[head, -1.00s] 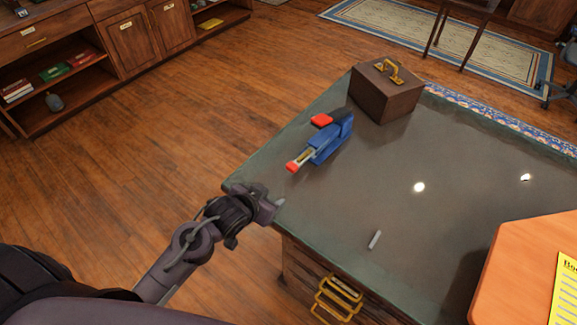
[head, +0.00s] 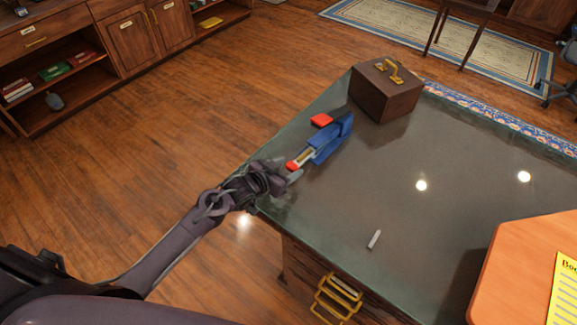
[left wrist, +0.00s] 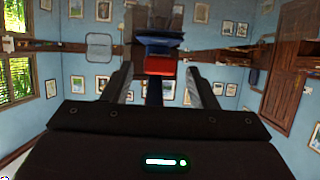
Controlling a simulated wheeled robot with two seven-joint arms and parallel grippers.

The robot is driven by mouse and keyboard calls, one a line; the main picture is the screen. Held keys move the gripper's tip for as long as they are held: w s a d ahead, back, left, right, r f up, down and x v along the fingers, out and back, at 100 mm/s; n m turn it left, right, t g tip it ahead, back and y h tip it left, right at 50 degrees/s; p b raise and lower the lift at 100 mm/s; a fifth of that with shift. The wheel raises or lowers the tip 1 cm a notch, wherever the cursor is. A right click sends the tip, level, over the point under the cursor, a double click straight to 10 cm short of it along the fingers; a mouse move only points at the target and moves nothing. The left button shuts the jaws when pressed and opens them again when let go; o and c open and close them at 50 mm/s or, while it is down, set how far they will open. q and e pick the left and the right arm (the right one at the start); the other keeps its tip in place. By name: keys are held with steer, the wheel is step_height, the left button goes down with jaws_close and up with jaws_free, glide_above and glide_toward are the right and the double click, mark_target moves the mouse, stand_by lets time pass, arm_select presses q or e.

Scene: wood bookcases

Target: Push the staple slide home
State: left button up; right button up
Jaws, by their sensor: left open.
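The blue stapler (head: 331,140) lies near the desk's left edge, with a red part (head: 321,120) at its side. Its staple slide (head: 304,157) sticks out toward my left gripper and ends in a red tip (head: 292,165). My left gripper (head: 293,172) is open, right at this tip; contact cannot be told. In the left wrist view a red block (left wrist: 160,66) shows between the two spread fingers, with the blue stapler (left wrist: 160,42) behind it. My right gripper is not in view.
A brown wooden box (head: 386,92) with a brass handle stands behind the stapler. A small light grey stick (head: 374,240) lies on the dark desk top (head: 390,160). An orange board (head: 525,280) is at the right. The desk's middle is clear.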

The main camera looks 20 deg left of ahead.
mark_target(300, 158)
arm_select(q)
steer(key=shift+w+d+f, duration=0.15)
steer(key=shift+w+d, duration=0.05)
steer(key=shift+w, duration=0.2)
steer(key=shift+c, duration=0.3)
jaws_close()
steer(key=shift+w+d+f+b, duration=0.1)
steer(key=shift+w+d+b, duration=0.2)
steer(key=shift+w, duration=0.35)
steer(key=shift+w+d+r+b, duration=0.1)
steer(key=shift+w+d+b, duration=0.2)
steer(key=shift+w, duration=0.3)
steer(key=shift+w+d+f+b, duration=0.1)
steer(key=shift+w+d+b, duration=0.2)
steer(key=shift+w, duration=0.35)
steer(key=shift+a, duration=0.1)
steer(key=shift+o, duration=0.3)
jaws_free()
